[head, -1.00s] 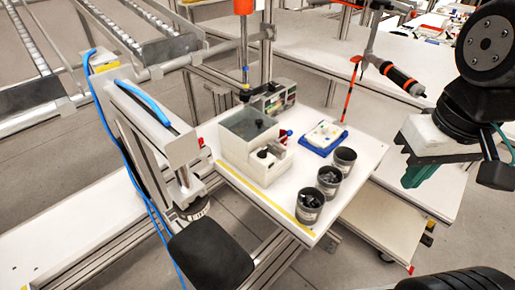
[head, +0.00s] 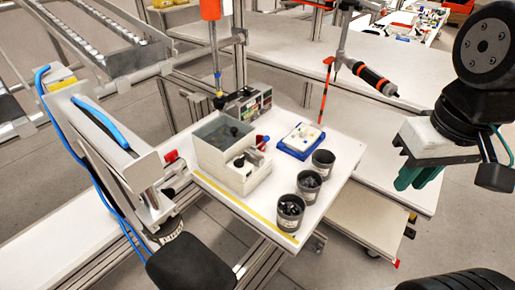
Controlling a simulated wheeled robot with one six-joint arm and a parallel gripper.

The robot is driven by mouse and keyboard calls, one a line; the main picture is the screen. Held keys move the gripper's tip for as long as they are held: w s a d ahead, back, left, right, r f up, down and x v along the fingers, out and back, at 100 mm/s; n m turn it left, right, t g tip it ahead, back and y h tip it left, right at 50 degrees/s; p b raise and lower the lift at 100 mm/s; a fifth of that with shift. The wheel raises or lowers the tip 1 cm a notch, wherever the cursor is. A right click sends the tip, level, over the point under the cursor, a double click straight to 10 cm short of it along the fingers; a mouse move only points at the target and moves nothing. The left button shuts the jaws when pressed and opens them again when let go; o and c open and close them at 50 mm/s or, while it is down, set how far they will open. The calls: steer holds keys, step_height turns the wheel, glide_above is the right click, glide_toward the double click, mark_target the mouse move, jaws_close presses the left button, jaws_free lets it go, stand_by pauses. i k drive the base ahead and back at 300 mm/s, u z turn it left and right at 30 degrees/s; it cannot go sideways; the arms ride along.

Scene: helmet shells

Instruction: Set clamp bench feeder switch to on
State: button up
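The clamp bench (head: 325,192) is a white table with a yellow strip along its front edge. A small red part (head: 262,142) shows at the box's right side. I cannot tell which of these is the feeder switch or how it is set. My gripper (head: 417,178), with green fingers below a white block, hangs at the right, well apart from the box. Its finger gap is unclear.
Several dark cups (head: 310,184) line the bench's right side, near a blue tray (head: 299,141) with a pale part. A small display unit (head: 247,104) stands behind the box. An orange-banded tool (head: 374,81) hangs above.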

mark_target(239, 163)
steer(key=z, duration=0.7)
steer(key=k, duration=0.55)
steer(key=u, duration=1.15)
steer(key=i, duration=0.5)
steer(key=z, duration=0.05)
